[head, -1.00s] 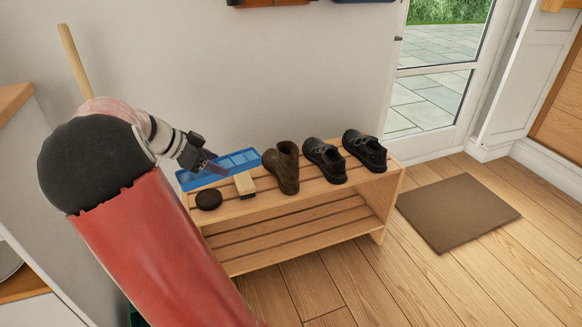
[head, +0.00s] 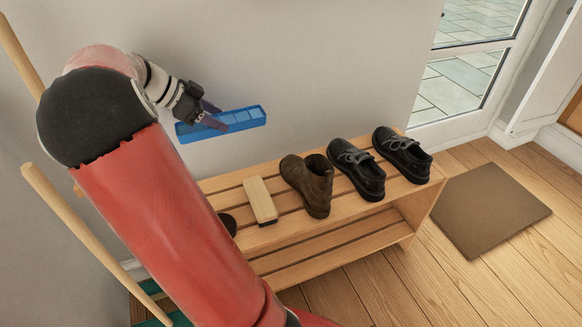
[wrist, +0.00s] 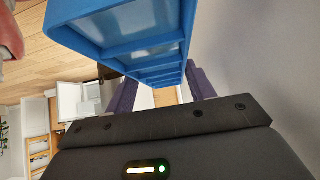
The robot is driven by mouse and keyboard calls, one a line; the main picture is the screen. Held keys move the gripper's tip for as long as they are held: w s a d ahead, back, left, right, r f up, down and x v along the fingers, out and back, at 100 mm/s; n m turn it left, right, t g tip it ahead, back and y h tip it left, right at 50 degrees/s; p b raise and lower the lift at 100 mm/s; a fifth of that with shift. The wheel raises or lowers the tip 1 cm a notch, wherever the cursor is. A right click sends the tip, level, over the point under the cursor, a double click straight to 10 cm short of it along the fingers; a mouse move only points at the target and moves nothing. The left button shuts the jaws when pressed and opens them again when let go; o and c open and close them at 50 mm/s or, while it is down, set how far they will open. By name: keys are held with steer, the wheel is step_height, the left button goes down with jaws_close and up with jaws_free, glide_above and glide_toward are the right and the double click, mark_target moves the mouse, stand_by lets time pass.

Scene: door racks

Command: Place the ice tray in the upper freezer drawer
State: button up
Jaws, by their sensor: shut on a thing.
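The blue ice tray (head: 245,119) is up in the air above the shoe rack, in front of the wall. It is long and narrow, with several compartments. My gripper (head: 214,116) is shut on the tray, with its purple fingers over the near left part. In the wrist view the tray (wrist: 130,28) fills the top middle, and the gripper (wrist: 162,92) has one purple finger on each side of it. No freezer drawer shows in the head view, and I cannot make one out in the wrist view.
The wooden shoe rack (head: 283,231) holds a brush (head: 260,200), a brown boot (head: 309,184), two black shoes and a dark round item partly hidden by my arm. Wooden poles (head: 85,235) stand at left. A brown mat (head: 490,210) lies on open floor at right, near a glass door.

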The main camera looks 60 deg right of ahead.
step_height(320, 180, down, 20)
steer(key=shift+r, duration=0.1)
steer(key=o, duration=1.3)
steer(key=shift+c, duration=0.2)
